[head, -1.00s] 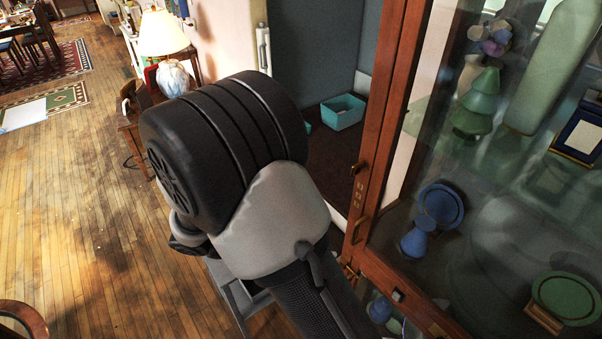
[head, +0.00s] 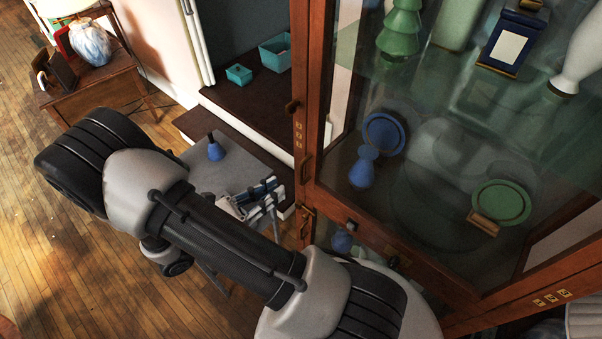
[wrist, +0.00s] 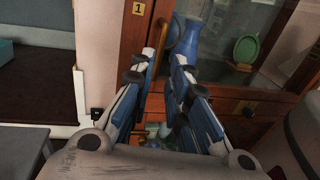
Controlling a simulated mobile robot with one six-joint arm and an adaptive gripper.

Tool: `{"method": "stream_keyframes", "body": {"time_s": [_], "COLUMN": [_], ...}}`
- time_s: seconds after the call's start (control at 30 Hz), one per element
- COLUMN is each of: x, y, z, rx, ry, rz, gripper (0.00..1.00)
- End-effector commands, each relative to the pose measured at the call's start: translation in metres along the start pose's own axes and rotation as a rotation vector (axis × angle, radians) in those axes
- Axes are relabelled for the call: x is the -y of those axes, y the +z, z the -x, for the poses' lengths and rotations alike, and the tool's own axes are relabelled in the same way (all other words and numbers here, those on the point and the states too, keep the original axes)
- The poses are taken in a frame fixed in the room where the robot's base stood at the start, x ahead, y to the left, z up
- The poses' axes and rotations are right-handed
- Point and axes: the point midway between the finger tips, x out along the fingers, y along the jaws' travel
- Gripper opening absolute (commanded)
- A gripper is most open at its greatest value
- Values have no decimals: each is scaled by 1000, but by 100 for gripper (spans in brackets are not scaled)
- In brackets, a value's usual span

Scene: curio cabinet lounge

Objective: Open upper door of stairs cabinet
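The stairs cabinet (head: 315,120) has a reddish wood frame and a tall glass upper door (head: 440,160), which looks closed. The wooden frame (wrist: 130,60) and an upright handle-like piece (wrist: 161,34) are just beyond the fingertips; contact cannot be told.
Blue and green ornaments, including a blue vase (head: 364,168) and a green plate (head: 502,203), stand behind the glass. Dark steps with teal boxes (head: 276,50) lie left of the cabinet. A side table (head: 85,80) stands farther left. The wooden floor (head: 60,250) is open at left.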

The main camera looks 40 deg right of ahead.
Motion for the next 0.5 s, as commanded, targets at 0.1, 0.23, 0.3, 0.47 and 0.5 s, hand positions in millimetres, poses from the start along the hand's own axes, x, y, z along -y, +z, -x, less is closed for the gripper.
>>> {"method": "stream_keyframes", "body": {"time_s": [0.1, 0.23, 0.3, 0.47, 0.5], "x": [2, 1, 2, 1, 0], "y": [-1, -1, -1, 0, 0], "z": [-28, -54, -66, -84, -87], "rx": [0, -1, -1, -1, -1], "ry": [-7, -6, -5, -3, -2], "rz": [2, 2, 1, 0, 1], "gripper": [16, 16, 16, 16, 16]}}
